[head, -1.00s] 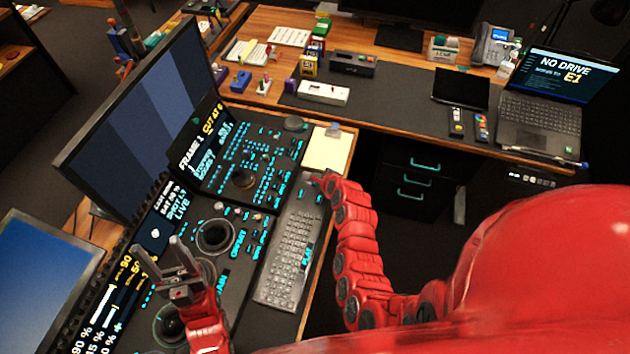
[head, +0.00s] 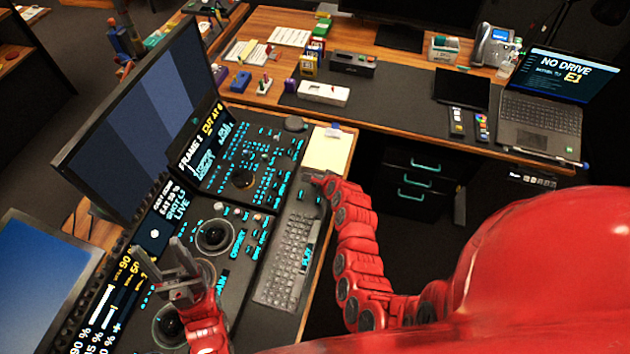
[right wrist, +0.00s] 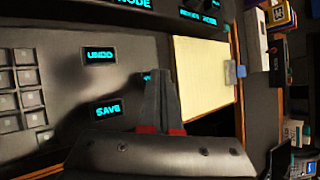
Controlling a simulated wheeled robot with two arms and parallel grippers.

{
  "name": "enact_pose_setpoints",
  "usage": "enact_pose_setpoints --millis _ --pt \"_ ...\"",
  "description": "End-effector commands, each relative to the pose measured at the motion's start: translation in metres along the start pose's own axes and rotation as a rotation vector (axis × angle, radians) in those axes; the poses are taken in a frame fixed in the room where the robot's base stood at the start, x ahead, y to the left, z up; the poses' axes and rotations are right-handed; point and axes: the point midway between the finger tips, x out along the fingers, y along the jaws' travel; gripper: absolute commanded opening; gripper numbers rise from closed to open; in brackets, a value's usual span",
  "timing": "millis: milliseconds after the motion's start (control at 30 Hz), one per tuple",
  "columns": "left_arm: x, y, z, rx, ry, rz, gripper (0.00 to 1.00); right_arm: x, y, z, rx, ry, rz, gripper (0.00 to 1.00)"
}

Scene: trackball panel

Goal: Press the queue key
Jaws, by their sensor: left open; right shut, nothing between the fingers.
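The control panel (head: 262,222) carries trackballs and many keys with glowing cyan labels. I cannot make out a key labelled queue. My right gripper (head: 318,178) is shut and empty over the far end of the grey keyboard (head: 287,262). In the right wrist view its fingertips (right wrist: 160,80) are beside an UNDO key (right wrist: 100,55) and a SAVE key (right wrist: 109,110). They mostly hide another lit key (right wrist: 148,76), whose label is unreadable. Whether they touch the panel is unclear. My left gripper (head: 172,265) is open and empty above the panel's near left part.
A cream notepad (head: 328,150) lies just beyond the right gripper; it also shows in the right wrist view (right wrist: 205,75). A large monitor (head: 135,125) stands behind the panel. A side desk holds a laptop (head: 540,115) and a phone (head: 495,47).

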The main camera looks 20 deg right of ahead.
Motion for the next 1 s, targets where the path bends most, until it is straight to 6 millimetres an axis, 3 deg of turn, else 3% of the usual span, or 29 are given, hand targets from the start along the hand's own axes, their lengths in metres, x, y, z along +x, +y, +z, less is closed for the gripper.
enact_pose_setpoints --millis 600,1000 --pt "-0.002 0.0 0.0 0.0 0.0 0.0 0.58 0.002 0.002 -0.002 -0.001 0.001 0.001 0.0" --pt "0.012 -0.001 -0.002 0.0 0.0 0.0 0.58 -0.011 -0.007 0.007 -0.001 0.001 0.002 0.0"
